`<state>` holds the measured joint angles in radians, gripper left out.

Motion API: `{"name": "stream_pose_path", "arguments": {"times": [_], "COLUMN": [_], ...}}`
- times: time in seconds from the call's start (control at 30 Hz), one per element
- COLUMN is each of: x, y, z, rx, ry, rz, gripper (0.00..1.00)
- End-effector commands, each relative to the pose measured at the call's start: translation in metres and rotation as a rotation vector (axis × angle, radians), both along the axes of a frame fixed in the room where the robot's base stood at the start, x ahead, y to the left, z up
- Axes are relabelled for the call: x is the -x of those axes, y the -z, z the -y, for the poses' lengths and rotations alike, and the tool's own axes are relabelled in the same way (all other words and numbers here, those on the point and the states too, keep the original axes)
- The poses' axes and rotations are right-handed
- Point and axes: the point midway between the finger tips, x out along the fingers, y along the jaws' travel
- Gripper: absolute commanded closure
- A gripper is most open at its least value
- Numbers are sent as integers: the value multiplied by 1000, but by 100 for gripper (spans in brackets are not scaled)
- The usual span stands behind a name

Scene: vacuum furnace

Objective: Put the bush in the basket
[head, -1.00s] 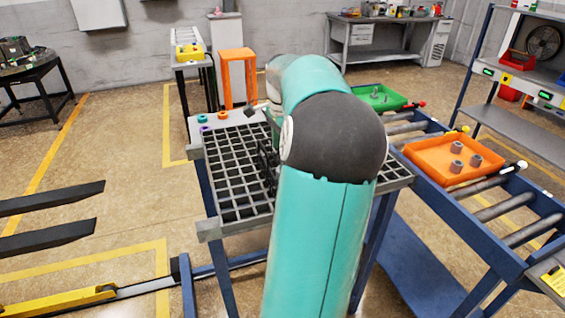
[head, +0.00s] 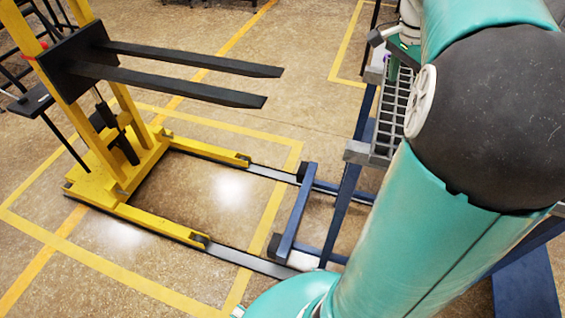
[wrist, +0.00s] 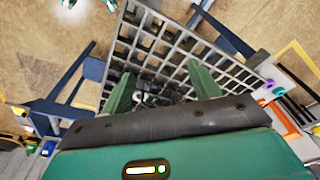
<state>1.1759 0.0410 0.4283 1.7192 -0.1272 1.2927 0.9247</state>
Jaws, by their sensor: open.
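The basket is a dark grey metal grid. Its left edge shows in the head view (head: 390,115), and more of it fills the upper middle of the wrist view (wrist: 170,48). My gripper (wrist: 162,85) is open, its two green fingers apart over the grid. Small dark shapes show between the fingers, too unclear to name, and I see no bush held there. No grey bush can be made out in the current views. My arm hides most of the basket in the head view.
A yellow stacker (head: 125,160) with two black forks (head: 190,75) stands left on the floor, its legs reaching toward the basket's stand. Floor between the stacker's legs is clear.

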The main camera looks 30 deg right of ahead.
Motion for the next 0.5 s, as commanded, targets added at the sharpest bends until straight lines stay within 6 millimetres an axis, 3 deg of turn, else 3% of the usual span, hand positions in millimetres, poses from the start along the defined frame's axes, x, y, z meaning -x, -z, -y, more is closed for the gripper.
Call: {"name": "stream_pose_path", "arguments": {"times": [0.03, 0.23, 0.5], "x": [-9, -21, 0], "y": [-3, -4, 6], "z": [-29, -123, -232], "rx": [25, 102, 192], "ry": [-99, -467, -951], "rz": [-1, 13, 77], "gripper": [39, 39, 39]}}
